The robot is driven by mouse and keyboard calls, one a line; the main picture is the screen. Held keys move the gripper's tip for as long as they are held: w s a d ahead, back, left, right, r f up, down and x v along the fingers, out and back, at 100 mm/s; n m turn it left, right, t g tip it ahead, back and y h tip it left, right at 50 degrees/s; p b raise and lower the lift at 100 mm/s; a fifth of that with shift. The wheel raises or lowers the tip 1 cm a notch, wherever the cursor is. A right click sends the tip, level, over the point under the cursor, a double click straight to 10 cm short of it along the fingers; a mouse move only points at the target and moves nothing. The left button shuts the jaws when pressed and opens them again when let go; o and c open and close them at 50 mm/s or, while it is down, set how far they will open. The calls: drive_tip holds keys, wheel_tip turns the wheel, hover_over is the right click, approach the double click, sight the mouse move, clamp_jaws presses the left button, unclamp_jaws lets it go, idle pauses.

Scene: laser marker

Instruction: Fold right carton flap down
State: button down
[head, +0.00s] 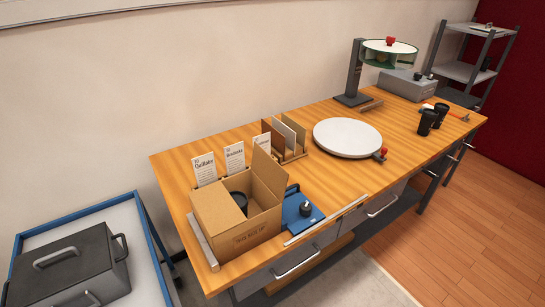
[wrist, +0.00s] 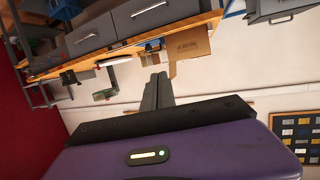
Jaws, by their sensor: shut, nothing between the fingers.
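The brown cardboard carton (head: 245,238) stands at the near left end of the wooden workbench. Its right flap (head: 268,172) stands up, tilted, above the right side. The left flap (head: 213,212) lies across the left part of the opening. A dark cylindrical item (head: 240,200) shows inside the carton. In the wrist view, which is upside down, the carton (wrist: 190,44) is beyond my gripper (wrist: 158,80). My gripper's fingers are together and empty. My gripper is not in the head view.
Beside the carton are a blue fixture (head: 300,210), a card rack (head: 290,148) and label cards (head: 204,168). A round white plate (head: 347,137) lies further right. A blue-framed cart (head: 140,235) with a grey case (head: 70,270) stands left of the bench (head: 400,130).

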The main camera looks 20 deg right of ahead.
sight(268, 171)
drive_tip(key=w+d+r+m+t+b, duration=0.15)
drive_tip(key=w+d+m, duration=0.3)
drive_tip(key=w, duration=0.95)
drive_tip(key=w+d+r+m+t+b, duration=0.1)
drive_tip(key=w+d+m+b, duration=0.4)
drive_tip(key=w, duration=0.9)
drive_tip(key=w+d+r+m+t, duration=0.1)
drive_tip(key=w+d+m, duration=0.45)
drive_tip(key=w, duration=0.95)
drive_tip(key=w+a+r+g+y+p, duration=0.1)
drive_tip(key=w+a+y, duration=0.3)
drive_tip(key=a, duration=0.3)
drive_tip(key=w+a+r+n+g+y+p, duration=0.1)
drive_tip(key=w+a+y+p, duration=0.1)
drive_tip(key=w+a+y, duration=0.3)
drive_tip(key=shift+w+a+r, duration=0.15)
drive_tip(key=shift+a+r, duration=0.2)
drive_tip(key=shift+a, duration=1.25)
